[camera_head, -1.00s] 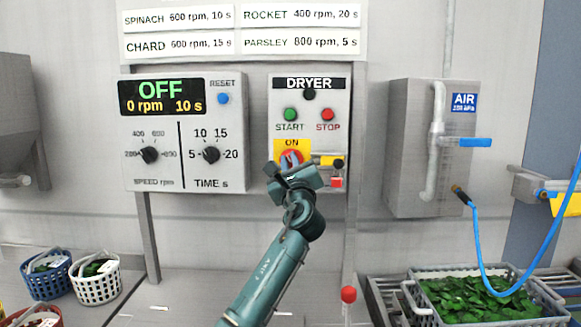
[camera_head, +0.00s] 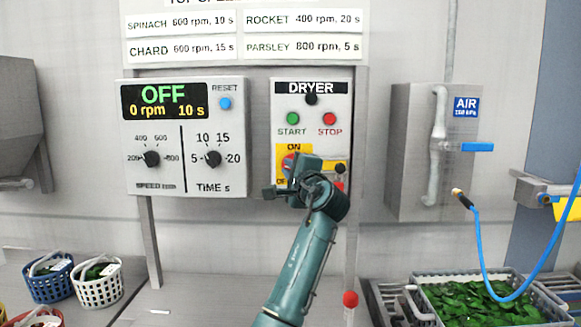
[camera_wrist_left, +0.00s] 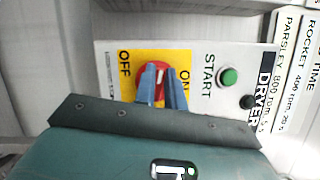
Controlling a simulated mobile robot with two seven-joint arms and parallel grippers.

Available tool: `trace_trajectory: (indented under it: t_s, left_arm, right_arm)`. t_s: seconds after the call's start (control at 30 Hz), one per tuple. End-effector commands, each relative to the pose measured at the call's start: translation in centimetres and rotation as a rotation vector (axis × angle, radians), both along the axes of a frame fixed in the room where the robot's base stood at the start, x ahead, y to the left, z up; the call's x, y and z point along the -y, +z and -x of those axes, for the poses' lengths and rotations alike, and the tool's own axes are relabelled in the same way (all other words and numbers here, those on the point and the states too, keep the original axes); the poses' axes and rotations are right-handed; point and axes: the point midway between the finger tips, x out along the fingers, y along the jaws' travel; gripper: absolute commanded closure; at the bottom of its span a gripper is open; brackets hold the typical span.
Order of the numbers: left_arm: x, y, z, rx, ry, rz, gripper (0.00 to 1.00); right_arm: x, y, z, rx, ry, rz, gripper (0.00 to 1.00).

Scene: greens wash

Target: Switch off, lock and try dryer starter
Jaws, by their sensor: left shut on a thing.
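The dryer starter panel (camera_head: 312,100) hangs on the back wall, with a green START button (camera_head: 292,118) and a red STOP button (camera_head: 329,118). Its red rotary switch (camera_head: 287,160) on a yellow ON/OFF plate is mostly hidden by my left gripper (camera_head: 296,170) in the head view. In the left wrist view the blue fingers (camera_wrist_left: 161,90) are shut on the red switch (camera_wrist_left: 160,76), one on each side. The white mark on the switch points between the OFF and ON labels, so its exact setting is unclear. My right gripper is not in view.
A control box (camera_head: 182,135) on the left displays OFF, 0 rpm and 10 s. A small red item (camera_head: 340,185) hangs right of the switch. An air pipe box (camera_head: 408,150) with a blue valve lever and hose stands right. Baskets of greens sit low on both sides.

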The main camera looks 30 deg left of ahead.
Motion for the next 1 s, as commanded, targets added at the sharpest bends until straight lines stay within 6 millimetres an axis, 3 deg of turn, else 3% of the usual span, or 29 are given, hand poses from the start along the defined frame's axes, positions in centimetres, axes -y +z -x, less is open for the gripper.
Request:
trace_trajectory:
  t_s: [0.4, 0.97, 1.0]
  left_arm:
    - [0.0, -0.13, 0.0, 0.103, -0.001, 0.173, 1.0]
    - [-0.03, -0.2, 0.01, 0.122, -0.001, 0.2, 1.0]
    - [-0.03, -0.21, 0.01, 0.122, -0.001, 0.2, 0.88]
  right_arm:
    - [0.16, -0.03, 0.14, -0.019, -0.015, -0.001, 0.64]
    - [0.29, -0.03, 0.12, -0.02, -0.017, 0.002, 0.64]
    - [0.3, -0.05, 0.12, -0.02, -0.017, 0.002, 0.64]
